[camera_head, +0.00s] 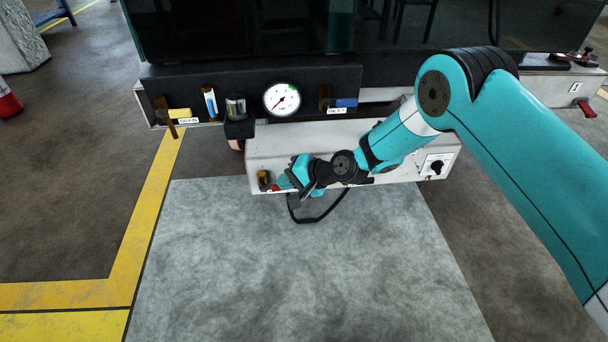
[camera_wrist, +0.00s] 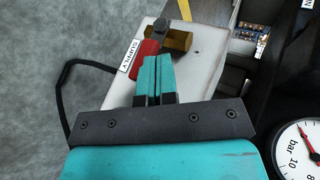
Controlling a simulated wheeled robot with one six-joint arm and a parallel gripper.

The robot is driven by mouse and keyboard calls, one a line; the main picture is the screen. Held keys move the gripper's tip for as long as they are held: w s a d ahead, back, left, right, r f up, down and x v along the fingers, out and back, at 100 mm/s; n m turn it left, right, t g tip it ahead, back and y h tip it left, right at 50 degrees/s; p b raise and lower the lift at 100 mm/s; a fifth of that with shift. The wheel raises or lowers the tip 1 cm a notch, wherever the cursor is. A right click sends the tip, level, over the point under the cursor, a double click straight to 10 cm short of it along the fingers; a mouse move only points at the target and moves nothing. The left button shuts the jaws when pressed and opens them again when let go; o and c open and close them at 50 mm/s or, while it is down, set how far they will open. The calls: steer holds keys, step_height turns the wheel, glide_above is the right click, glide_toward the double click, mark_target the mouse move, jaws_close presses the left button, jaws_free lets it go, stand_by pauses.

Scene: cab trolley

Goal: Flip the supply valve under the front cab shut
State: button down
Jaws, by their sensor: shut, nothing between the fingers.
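The supply valve is at the left end of a white box under the cab. In the wrist view its brass body (camera_wrist: 180,40) carries a grey lever with a red handle (camera_wrist: 145,60), beside a SUPPLY label (camera_wrist: 130,55). The handle slants down-left from its pivot, across the brass body. The brass also shows in the head view (camera_head: 264,177). My gripper (camera_wrist: 157,62) is shut and empty, its teal fingertips right beside the red handle; I cannot tell if they touch. In the head view my gripper (camera_head: 284,182) is at the box's left end.
Above are a pressure gauge (camera_head: 281,99), a yellow DRAIN handle (camera_head: 180,113) and a blue INLET handle (camera_head: 346,103). A black hose (camera_head: 322,218) loops below the white box (camera_head: 400,172). A black knob (camera_head: 437,167) is at its right. The grey floor mat (camera_head: 290,280) is clear.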

steer(key=shift+d+f, duration=0.2)
steer(key=shift+f, duration=0.1)
stand_by(0.4)
steer(key=a+r+p+v, duration=0.1)
steer(key=r+p+v, duration=0.1)
steer(key=p+v, duration=0.6)
step_height(320, 180, up, 3)
steer(key=d, duration=0.3)
steer(key=shift+f, duration=0.15)
steer(key=shift+s, duration=0.1)
